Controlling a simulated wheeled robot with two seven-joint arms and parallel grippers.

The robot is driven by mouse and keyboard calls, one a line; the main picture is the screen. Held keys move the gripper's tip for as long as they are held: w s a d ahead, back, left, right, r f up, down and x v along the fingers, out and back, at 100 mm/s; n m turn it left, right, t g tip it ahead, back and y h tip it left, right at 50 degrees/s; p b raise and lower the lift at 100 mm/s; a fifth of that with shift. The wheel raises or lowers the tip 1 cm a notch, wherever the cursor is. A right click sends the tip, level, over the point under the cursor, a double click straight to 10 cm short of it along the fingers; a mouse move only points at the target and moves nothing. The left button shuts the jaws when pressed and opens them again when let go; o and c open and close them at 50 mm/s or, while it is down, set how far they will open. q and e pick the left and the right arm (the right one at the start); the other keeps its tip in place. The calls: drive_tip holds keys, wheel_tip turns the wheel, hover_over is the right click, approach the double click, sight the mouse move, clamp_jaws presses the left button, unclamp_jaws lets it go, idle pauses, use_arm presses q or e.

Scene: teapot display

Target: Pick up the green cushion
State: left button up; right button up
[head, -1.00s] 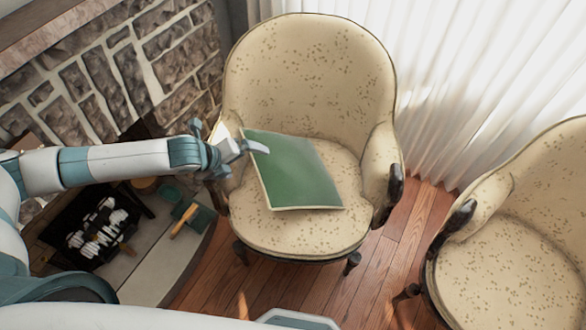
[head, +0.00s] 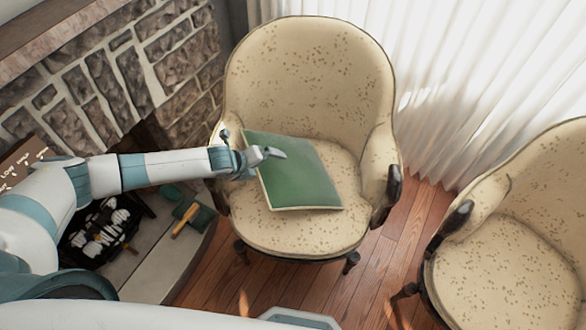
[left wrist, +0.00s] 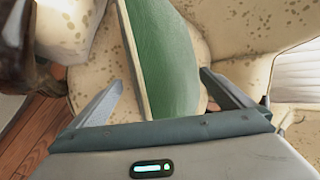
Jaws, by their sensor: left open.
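The green cushion (head: 303,182) lies on the seat of the cream spotted armchair (head: 305,75), tilted slightly against its left side. My left gripper (head: 272,155) is over the cushion's left edge in the head view and hides a small part of it. In the left wrist view the jaws are open, with the cushion (left wrist: 168,60) showing between and beyond the two fingers (left wrist: 165,95). I cannot tell whether the fingers touch it. My right gripper is not in view.
The chair's right armrest (head: 378,165) has a dark wooden end. A second armchair (head: 510,245) stands at the right. A stone fireplace (head: 110,75) and a hearth with several items are at the left. White curtains (head: 460,70) hang behind.

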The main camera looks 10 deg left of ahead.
sight(293, 169)
use_arm(q)
drive_tip(key=shift+w+d+f, duration=0.1)
drive_tip(key=shift+w+f, duration=0.05)
drive_tip(key=shift+f, duration=0.1)
drive_tip(key=shift+w+f, duration=0.1)
drive_tip(key=shift+p+x, duration=0.55)
drive_tip(key=shift+x, duration=1.9)
drive_tip(key=shift+w, duration=0.15)
drive_tip(key=shift+c, duration=0.3)
drive_tip(key=c, duration=1.7)
drive_tip(key=shift+c, duration=0.2)
drive_tip(key=shift+r, duration=0.2)
